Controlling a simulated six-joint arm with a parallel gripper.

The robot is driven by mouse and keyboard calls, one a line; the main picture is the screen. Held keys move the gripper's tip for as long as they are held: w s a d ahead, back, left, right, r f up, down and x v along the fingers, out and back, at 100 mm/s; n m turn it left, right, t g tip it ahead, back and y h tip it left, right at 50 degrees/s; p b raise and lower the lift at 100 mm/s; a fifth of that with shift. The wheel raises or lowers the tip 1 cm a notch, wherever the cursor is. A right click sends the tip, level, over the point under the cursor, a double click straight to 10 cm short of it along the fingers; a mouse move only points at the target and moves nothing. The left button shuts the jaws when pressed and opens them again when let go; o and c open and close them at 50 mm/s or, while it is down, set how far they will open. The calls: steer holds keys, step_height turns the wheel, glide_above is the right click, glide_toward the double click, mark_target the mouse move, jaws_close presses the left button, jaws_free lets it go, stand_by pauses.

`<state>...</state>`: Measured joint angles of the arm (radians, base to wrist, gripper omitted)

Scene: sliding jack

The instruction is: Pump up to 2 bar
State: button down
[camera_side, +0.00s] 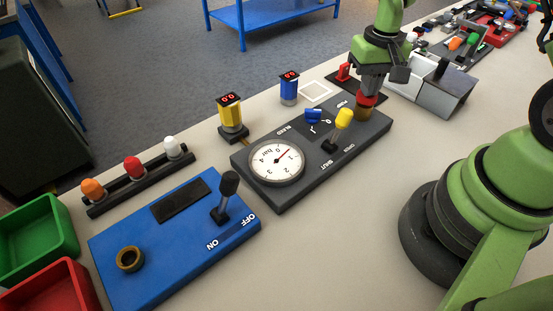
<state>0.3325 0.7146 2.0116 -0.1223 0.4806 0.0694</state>
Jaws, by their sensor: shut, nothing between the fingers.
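A dark pump panel (300,185) carries a round white gauge (268,171) marked bar. Its red needle points up and right; the exact reading is too small to tell. A yellow-handled lever (344,117) leans up and right beside the OPEN and SHUT labels. A blue knob (313,115) sits near the BLEED label. A red pump button (366,100) is at the panel's far end by the PUMP label. My gripper (369,92) is shut and points down right over the red button, holding nothing. I cannot tell for certain whether it touches the button.
A blue panel (190,240) with an ON/OFF lever (226,195) stands at front left. A yellow device (230,115) and a blue device (289,88) with red digits stand behind. A grey sloped box (440,90) is close right of my gripper. Green (35,240) and red bins are far left.

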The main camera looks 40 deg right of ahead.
steer(key=shift+f, duration=0.4)
steer(key=shift+r, duration=2.5)
steer(key=shift+f, duration=2.5)
steer(key=shift+r, duration=2.5)
steer(key=shift+f, duration=1.8)
steer(key=shift+r, duration=1.8)
